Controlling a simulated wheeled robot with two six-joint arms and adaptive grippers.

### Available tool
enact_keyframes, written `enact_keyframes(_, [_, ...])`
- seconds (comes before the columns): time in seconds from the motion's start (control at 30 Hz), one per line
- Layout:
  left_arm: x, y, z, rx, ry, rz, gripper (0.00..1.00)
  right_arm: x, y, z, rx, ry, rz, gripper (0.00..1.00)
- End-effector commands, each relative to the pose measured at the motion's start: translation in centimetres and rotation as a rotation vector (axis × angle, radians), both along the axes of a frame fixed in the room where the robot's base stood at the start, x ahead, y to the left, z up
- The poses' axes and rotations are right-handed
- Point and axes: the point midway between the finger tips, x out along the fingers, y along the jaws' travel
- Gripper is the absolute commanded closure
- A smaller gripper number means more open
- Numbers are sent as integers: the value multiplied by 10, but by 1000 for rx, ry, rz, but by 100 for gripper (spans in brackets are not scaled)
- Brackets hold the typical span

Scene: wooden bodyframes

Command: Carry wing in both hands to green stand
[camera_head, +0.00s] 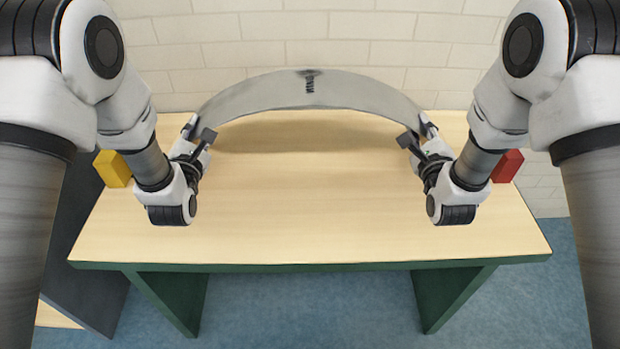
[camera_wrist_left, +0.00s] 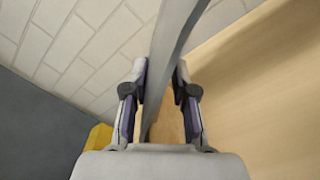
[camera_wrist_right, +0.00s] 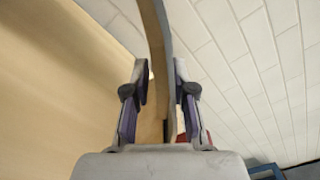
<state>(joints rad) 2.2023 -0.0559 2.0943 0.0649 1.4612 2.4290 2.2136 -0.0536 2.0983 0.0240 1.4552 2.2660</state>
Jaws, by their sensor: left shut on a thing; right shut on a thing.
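In the left wrist view the wing (camera_wrist_left: 172,60) runs between the fingers of my left gripper (camera_wrist_left: 160,95). In the right wrist view the wing (camera_wrist_right: 160,50) passes between the fingers of my right gripper (camera_wrist_right: 160,95). I cannot tell whether the wing touches the tabletop. A green-framed table (camera_head: 310,215) with a pale wooden top lies below.
A yellow block (camera_head: 112,168) shows at the table's left side and a red block (camera_head: 508,165) at its right side, each partly behind my arms. A brick wall (camera_head: 400,45) stands behind. The middle and front of the tabletop are clear. A dark grey surface (camera_head: 85,225) lies at the left.

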Motion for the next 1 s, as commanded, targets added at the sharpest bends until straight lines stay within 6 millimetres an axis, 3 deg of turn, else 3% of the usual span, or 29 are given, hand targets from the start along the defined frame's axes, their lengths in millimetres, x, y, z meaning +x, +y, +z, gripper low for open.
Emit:
enact_keyframes(0.37, [1,-1,0,0,-5,-5,100,0,1,0,-1,-3,5,100])
enact_keyframes(1.0, [0,-1,-48,0,-5,-5,100,0,1,-49,-1,-3,5,100])
